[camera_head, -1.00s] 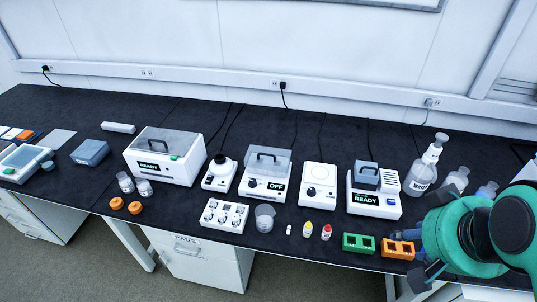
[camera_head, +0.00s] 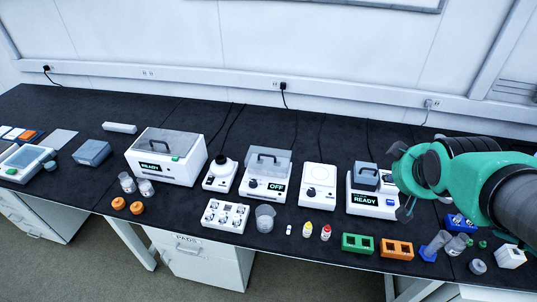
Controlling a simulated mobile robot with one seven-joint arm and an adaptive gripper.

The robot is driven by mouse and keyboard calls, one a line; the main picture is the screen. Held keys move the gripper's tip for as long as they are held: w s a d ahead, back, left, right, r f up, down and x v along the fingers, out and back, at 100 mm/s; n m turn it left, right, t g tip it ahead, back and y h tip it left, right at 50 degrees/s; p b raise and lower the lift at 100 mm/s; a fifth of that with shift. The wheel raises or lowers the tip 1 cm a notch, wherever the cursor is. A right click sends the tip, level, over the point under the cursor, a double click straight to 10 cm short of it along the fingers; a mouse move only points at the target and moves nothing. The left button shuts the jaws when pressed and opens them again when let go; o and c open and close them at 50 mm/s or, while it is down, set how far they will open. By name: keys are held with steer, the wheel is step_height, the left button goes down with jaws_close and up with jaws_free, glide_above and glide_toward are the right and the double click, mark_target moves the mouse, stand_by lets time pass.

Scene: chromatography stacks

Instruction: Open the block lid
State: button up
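A white device with a READY display (camera_head: 374,203) stands at centre right of the bench. Its grey block lid (camera_head: 366,176) with a dark handle appears closed. My gripper (camera_head: 400,182) is just right of this device, its fingers spread apart, with nothing visible between them. Which of the two lids is the block lid, I cannot tell for certain.
Green (camera_head: 357,243) and orange (camera_head: 397,249) racks stand at the front edge. Small red and yellow bottles (camera_head: 307,229) are left of them. A white plate device (camera_head: 318,185) stands between the two lidded devices. Tubes in a blue holder (camera_head: 429,254) stand front right.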

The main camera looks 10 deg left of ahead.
steer(key=w+a+f+n+t+y+p, duration=0.1)
steer(key=w+a+f+n, duration=0.1)
steer(key=w, duration=0.4)
steer(key=w+a+f+n+t, duration=0.1)
steer(key=w+a+f+n, duration=0.15)
steer(key=w, duration=0.35)
steer(key=n+t+y+p, duration=0.1)
steer(key=n+y+p, duration=0.3)
steer(key=n+y, duration=0.95)
glide_toward(269, 156)
step_height(269, 156, up, 2)
steer(key=s+d+n+h, duration=0.2)
steer(key=s+h, duration=0.1)
steer(key=shift+a+y, duration=0.25)
steer(key=shift+w+a, duration=0.1)
steer(key=shift+w, duration=0.05)
steer(key=b+x, duration=0.1)
steer(key=x, duration=1.2)
steer(key=shift+w+a+r, duration=0.1)
steer(key=shift+w, duration=0.15)
jaws_close()
